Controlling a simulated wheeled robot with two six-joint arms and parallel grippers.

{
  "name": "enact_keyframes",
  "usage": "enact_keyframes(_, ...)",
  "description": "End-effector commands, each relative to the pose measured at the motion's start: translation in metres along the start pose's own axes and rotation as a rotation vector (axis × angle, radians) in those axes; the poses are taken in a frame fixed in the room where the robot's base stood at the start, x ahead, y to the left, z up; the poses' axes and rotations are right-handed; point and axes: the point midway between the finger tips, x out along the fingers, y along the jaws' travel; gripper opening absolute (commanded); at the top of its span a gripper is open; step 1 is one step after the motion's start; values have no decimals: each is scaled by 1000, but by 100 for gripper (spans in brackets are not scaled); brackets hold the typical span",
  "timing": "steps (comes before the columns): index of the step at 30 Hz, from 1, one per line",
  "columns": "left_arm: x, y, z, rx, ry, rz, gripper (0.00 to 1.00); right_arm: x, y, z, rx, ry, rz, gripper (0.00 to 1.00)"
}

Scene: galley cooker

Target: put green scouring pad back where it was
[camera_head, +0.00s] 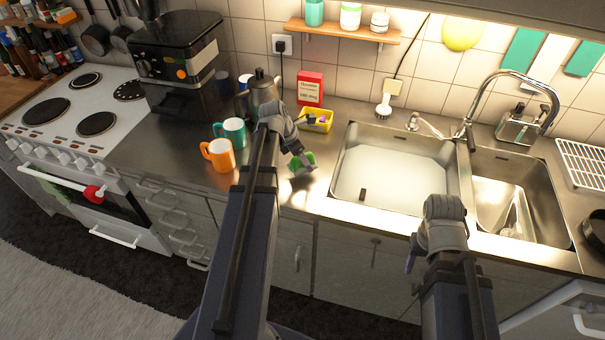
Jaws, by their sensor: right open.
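The green scouring pad (309,158) shows as green patches on both sides of my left gripper's fingers, over the counter left of the sinks. My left gripper (299,165) appears shut on it; the fingers hide its middle, and its exact height above the counter is unclear. My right gripper (411,262) is open and empty, pointing down in front of the cabinet fronts below the large sink.
A yellow tray (327,126) with small items stands behind the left gripper. Orange (218,154) and green (231,133) mugs stand to its left, near a metal pot (262,88). A red box (310,87) is behind. The large sink (390,172) and small sink (490,190) lie right.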

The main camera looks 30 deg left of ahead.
Motion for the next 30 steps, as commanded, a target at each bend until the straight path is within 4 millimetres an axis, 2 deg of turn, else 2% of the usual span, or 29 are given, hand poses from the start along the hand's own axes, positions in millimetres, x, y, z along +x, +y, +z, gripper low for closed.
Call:
enact_keyframes(5,2,0,-1,0,0,0,29,2,0,0,0,0,0,50)
enact_keyframes(15,36,0,-15,0,0,0,29,38,-4,-2,0,0,0,50)
enact_keyframes(28,38,0,-16,0,0,0,29,41,-4,-2,0,0,0,50)
enact_keyframes(29,38,0,-16,0,0,0,75,41,-4,-2,0,0,0,50)
enact_keyframes(30,37,0,-15,0,0,0,79,40,-4,-2,0,0,0,50)
